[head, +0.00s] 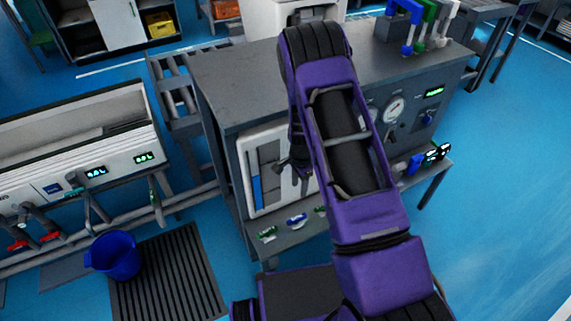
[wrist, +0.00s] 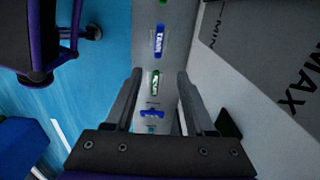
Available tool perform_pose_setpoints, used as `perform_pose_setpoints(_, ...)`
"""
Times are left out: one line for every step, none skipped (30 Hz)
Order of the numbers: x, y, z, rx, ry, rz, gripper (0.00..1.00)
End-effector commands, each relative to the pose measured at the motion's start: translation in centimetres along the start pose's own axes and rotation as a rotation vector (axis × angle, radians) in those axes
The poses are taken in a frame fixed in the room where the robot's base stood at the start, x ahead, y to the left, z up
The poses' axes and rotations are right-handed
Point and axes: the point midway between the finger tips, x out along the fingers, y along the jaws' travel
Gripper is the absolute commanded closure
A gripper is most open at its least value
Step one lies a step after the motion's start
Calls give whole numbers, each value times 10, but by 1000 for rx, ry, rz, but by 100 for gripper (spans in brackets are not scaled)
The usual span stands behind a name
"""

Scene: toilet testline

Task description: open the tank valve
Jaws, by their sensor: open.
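The likely tank valve is a blue handle (wrist: 158,40) with white lettering that seems to read TANK, in the wrist view at the top centre, beyond my fingertips. A green handle (wrist: 154,82) with white lettering shows between my fingers, and another blue handle (wrist: 152,113) is nearer the palm. My gripper (wrist: 160,74) is open, with nothing seen held. In the head view, a blue handle (head: 297,219) and a green handle (head: 267,233) sit on the low ledge below the white tank panel (head: 262,160). My arm hides most of my gripper there.
The grey test bench (head: 225,85) has a pressure gauge (head: 394,111) and more coloured handles (head: 415,164) to the right. The MIN/MAX panel (wrist: 285,50) is close on the right in the wrist view. A blue bucket (head: 115,256) stands on the floor at left.

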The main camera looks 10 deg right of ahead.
Motion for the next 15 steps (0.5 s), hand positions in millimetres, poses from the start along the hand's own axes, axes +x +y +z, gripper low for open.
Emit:
perform_pose_setpoints(5, 2, 0, 10, -2, 4, 45)
perform_pose_setpoints(7, 2, 0, 13, -3, 5, 45)
perform_pose_setpoints(11, 2, 0, 15, -3, 6, 45)
perform_pose_setpoints(14, 2, 0, 14, -3, 6, 45)
perform_pose_setpoints(18, 2, 0, 14, -3, 5, 45)
perform_pose_setpoints(25, 2, 0, 13, -3, 6, 45)
perform_pose_setpoints(30, 3, 0, 13, -3, 7, 45)
perform_pose_setpoints(36, 3, 0, 13, -3, 7, 45)
perform_pose_setpoints(45, 3, 0, 12, -3, 7, 45)
perform_pose_setpoints(52, 3, 0, 12, -3, 7, 45)
perform_pose_setpoints(58, 3, 0, 12, -3, 8, 45)
perform_pose_setpoints(67, 3, 0, 12, -3, 7, 45)
perform_pose_setpoints(74, 3, 0, 11, -2, 6, 45)
perform_pose_setpoints(80, 3, 0, 11, -3, 7, 45)
perform_pose_setpoints(89, 3, 0, 11, -3, 7, 45)
